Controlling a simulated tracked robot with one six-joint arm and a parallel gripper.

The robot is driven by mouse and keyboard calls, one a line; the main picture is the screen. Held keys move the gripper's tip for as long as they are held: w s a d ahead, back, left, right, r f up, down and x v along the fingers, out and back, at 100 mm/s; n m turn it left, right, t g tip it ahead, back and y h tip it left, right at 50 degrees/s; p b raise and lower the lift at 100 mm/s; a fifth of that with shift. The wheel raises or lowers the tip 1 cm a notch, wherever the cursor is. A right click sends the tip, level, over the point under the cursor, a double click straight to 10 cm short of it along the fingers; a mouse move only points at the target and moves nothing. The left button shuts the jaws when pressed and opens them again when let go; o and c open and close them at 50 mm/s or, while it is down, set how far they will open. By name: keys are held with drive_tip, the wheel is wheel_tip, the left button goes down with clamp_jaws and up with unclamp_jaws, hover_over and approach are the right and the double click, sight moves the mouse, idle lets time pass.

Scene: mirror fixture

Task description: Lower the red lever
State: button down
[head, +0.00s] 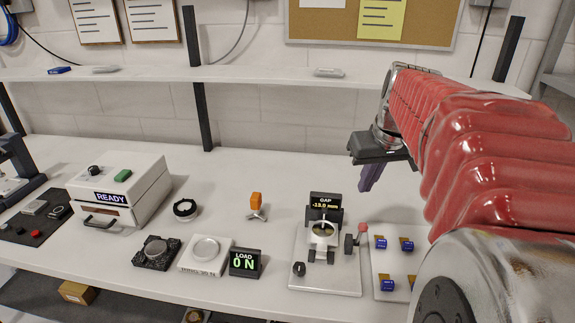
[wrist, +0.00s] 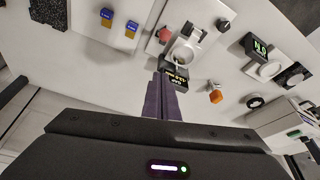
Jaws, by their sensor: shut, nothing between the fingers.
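The red lever (head: 362,227) is a small red knob at the right side of the mirror fixture (head: 323,243). It also shows in the wrist view (wrist: 165,34), beyond my fingertips and apart from them. The fixture stands on a pale base plate and holds a round disc. Its display (head: 325,201) reads GAP -13.0 mm. My gripper (head: 366,188) has purple fingers, shut and empty, pointing down above the bench behind and right of the fixture. In the wrist view my fingers (wrist: 161,78) overlap the edge of the fixture's display.
A plate with several blue blocks (head: 381,242) lies right of the fixture. A LOAD ON display (head: 245,263), an orange part on a small stand (head: 256,205) and a READY box (head: 120,192) stand left. A shelf (head: 270,76) runs behind. The bench behind the fixture is clear.

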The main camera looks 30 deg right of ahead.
hover_over(360, 234)
drive_tip(key=w+d, duration=0.1)
drive_tip(key=w, duration=0.3)
wheel_tip(360, 234, down, 9)
drive_tip(key=shift+s+a, duration=0.25)
drive_tip(key=shift+s, duration=0.6)
drive_tip(key=shift+s+a, duration=0.2)
drive_tip(key=shift+s, duration=0.6)
drive_tip(key=shift+d+f, duration=0.1)
drive_tip(key=shift+d, duration=0.15)
drive_tip(key=shift+a, duration=0.35)
